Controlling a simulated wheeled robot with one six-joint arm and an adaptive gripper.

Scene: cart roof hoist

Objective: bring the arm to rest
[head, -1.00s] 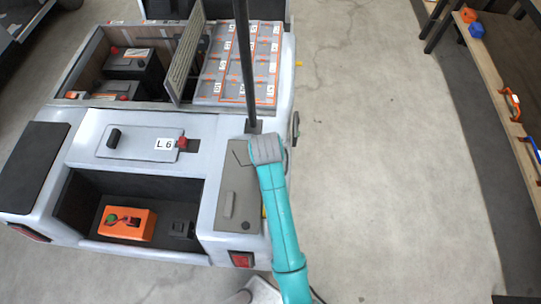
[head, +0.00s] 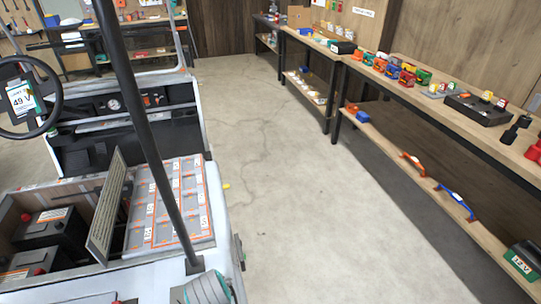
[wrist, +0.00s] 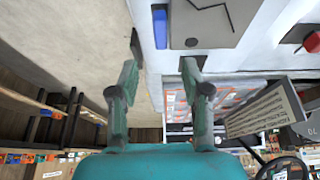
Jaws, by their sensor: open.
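My gripper (wrist: 160,72) shows in the wrist view with its two fingers spread apart and nothing between them. Beyond the fingertips is the cart's pale body (wrist: 240,42), with a grey panel (wrist: 208,22) and a small blue part (wrist: 160,27) on it. The fingers look apart from the cart, though the exact gap is hard to tell. In the head view only a piece of my teal and grey arm shows at the bottom edge, beside the foot of the cart's dark post (head: 150,130); the gripper itself is out of that picture.
A long workbench (head: 440,100) with parts and a lower shelf (head: 440,190) runs along the right. Open floor (head: 300,200) lies between.

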